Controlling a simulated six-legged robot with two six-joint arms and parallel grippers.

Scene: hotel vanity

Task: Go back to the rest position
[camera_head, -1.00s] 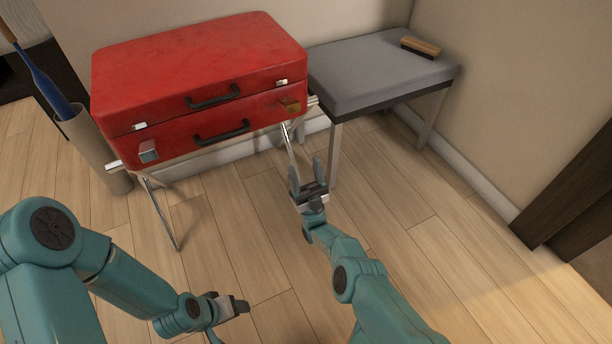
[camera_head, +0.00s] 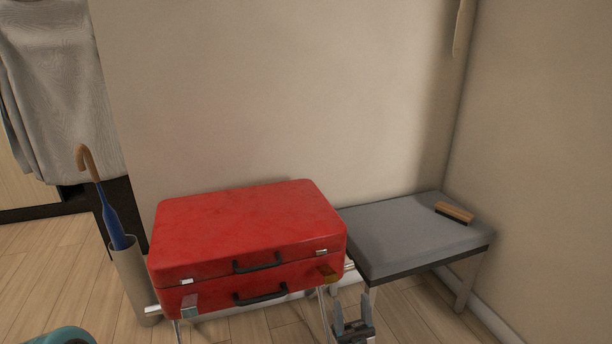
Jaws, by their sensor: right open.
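My right gripper (camera_head: 352,322) shows at the bottom edge of the head view. It is open with nothing between its fingers, in front of the gap between the red suitcase (camera_head: 245,233) and the grey bench. The suitcase is closed and lies flat on a metal-legged stand (camera_head: 153,310). Of my left arm only a teal rounded part (camera_head: 66,336) shows at the bottom left. My left gripper is out of the picture.
The grey padded bench (camera_head: 410,236) stands right of the suitcase with a wooden brush (camera_head: 455,212) on it. A blue umbrella (camera_head: 112,222) stands in a pale holder (camera_head: 131,280) at left. Grey cloth (camera_head: 60,90) hangs behind. A wall (camera_head: 280,90) closes off the back.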

